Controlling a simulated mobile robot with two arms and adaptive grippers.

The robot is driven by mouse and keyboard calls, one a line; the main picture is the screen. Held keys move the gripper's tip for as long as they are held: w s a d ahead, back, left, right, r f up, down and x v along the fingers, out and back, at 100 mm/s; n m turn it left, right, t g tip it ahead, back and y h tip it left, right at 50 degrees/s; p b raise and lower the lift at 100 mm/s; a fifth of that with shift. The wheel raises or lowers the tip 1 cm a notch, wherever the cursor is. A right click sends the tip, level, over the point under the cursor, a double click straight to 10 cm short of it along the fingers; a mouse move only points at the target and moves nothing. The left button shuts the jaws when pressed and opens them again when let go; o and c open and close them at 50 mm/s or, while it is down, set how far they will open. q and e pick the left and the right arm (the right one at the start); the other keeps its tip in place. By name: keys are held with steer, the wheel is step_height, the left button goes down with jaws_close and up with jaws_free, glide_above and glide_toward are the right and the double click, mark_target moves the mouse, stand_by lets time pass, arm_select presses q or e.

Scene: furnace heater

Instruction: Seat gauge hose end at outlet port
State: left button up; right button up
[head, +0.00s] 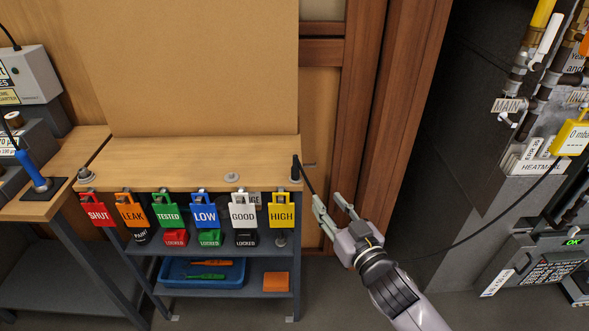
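A yellow gauge (574,138) reading "0 mbar" is at the right edge. A thin black hose (497,221) runs from it, curving down and left until it passes behind my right arm. A black hose end (296,168) stands upright at the right end of the bench, with a thin dark line sloping from it toward my fingers. My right gripper (332,202) is open, its fingers pointing up and left, just right of the bench. I cannot tell whether the hose touches the fingers. I cannot clearly pick out the outlet port. My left gripper is out of view.
The bench (190,157) carries hanging tags along its front, with a blue tray (201,273) and an orange box (276,282) below. Pipes with a "MAIN" label (507,105) and a keypad panel (549,264) are at the right. A brown wooden frame (384,125) stands behind my gripper.

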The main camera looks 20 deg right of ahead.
steer(key=r, duration=0.2)
steer(key=p, duration=0.2)
glide_toward(297, 159)
steer(key=w, duration=0.7)
steer(key=w+a+p, duration=0.1)
steer(key=w, duration=0.1)
steer(key=shift+w+a, duration=0.1)
steer(key=shift+w, duration=0.25)
steer(key=shift+w+f, duration=0.1)
steer(key=shift+w, duration=0.35)
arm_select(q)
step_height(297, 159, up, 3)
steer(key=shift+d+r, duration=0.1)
arm_select(e)
steer(key=shift+c, duration=0.4)
jaws_close()
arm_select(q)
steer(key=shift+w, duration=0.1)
